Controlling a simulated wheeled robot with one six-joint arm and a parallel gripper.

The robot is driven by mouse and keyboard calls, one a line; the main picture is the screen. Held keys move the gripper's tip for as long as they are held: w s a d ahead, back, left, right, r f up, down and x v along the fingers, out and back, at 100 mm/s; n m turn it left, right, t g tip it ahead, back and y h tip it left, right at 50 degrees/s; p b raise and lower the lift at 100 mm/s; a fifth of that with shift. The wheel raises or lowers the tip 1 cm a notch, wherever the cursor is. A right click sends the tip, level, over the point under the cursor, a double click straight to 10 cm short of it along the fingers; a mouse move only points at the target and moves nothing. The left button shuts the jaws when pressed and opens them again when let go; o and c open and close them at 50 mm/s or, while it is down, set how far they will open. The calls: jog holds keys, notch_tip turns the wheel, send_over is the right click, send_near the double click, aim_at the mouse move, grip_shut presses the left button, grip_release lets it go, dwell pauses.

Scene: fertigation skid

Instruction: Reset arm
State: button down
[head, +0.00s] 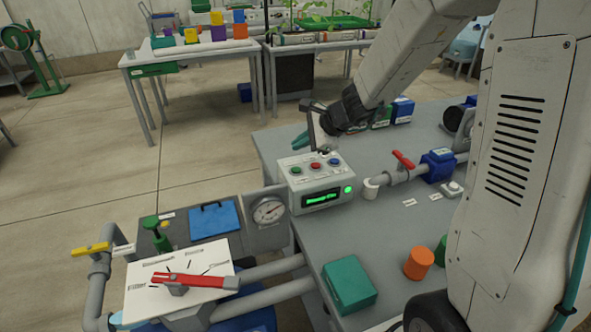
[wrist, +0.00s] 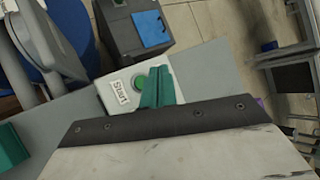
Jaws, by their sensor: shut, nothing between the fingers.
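My gripper (wrist: 157,86) shows in the wrist view with its two teal fingers together and nothing between them. In that view the fingers lie in front of a pale control box (wrist: 118,90) with a green button (wrist: 141,82) and a "Start" label. The fingers partly cover the box, and I cannot tell whether they touch it. In the head view my gripper (head: 301,141) is behind the control box (head: 320,180), with the wrist and arm reaching in from the upper right. The box top carries green, red and blue buttons, and its front has a lit green display.
On the table are a red-handled valve (head: 402,160), a teal box (head: 349,284), an orange cylinder (head: 418,263) and a blue device (head: 438,165). A pressure gauge (head: 268,211), a blue clipboard (head: 213,219) and a red lever (head: 196,280) stand left. The floor at left is open.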

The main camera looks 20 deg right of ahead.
jog(key=shift+a, duration=0.1)
dwell(0.5)
jog(key=s+n, duration=0.1)
jog(key=s+a+n+g, duration=0.1)
jog(key=s, duration=0.1)
jog(key=s+a+n+g+y, duration=0.1)
jog(key=s+n, duration=0.1)
jog(key=shift+s+a+f, duration=0.15)
jog(key=shift+s, duration=0.05)
jog(key=s+d+r+n+g+h, duration=0.1)
jog(key=s+r+n, duration=0.3)
jog(key=s, duration=0.5)
jog(key=s+d+r+n+g+h, duration=0.1)
jog(key=s+d+r+n+h, duration=0.1)
jog(key=s, duration=0.8)
jog(key=s+d+r+n+g+h, duration=0.1)
jog(key=s+r+n+h, duration=0.3)
jog(key=s+r+n, duration=0.2)
jog(key=s+n, duration=0.2)
jog(key=s, duration=0.1)
jog(key=shift+s+d+n, duration=0.25)
jog(key=shift+s+n, duration=0.05)
jog(key=shift+s, duration=0.1)
